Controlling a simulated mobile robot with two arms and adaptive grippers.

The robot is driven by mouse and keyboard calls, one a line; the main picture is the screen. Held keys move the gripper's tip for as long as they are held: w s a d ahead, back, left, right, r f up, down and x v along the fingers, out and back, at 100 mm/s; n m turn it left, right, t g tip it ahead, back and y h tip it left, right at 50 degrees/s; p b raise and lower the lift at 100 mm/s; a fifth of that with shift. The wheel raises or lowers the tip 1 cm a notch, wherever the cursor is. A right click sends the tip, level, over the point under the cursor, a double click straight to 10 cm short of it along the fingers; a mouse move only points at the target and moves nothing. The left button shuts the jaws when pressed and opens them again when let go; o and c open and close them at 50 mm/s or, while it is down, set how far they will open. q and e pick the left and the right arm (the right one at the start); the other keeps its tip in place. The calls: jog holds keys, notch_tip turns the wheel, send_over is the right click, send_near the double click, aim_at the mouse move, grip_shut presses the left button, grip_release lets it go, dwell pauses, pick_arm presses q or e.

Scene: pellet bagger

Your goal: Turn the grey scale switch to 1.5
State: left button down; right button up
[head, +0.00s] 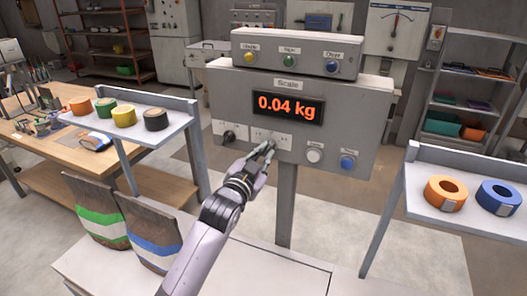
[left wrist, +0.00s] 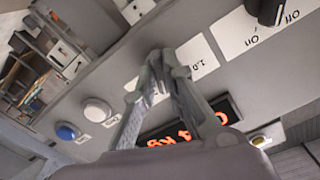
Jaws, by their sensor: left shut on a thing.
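The scale panel (head: 375,110) is a grey box on a post, with a red display (head: 290,106) reading 0.04 kg. My left gripper (head: 268,148) is shut at the second white label plate on the panel front, below the display. In the left wrist view my gripper's fingertips (left wrist: 165,62) close together over this label plate (left wrist: 198,58), where "1.0" is partly readable. The grey scale switch is mostly hidden between the fingers, so its pointing direction cannot be told. My right gripper is not in view.
A black switch (head: 228,137) with an Off/On label is left of my gripper. White (head: 314,155) and blue (head: 347,162) buttons are to its right. Pellet bags (head: 97,215) stand below left. Side shelves hold tape rolls (head: 446,194). Space before the panel is free.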

pick_arm(q)
jog(key=shift+n+p, duration=0.85)
jog(key=shift+n, duration=1.35)
jog(key=shift+f, duration=0.1)
jog(key=c, duration=1.7)
grip_release()
jog(key=shift+o, duration=0.2)
jog(key=shift+s, duration=0.1)
jog(key=v, duration=1.1)
jog(key=shift+s, duration=0.4)
jog(key=shift+a, duration=0.1)
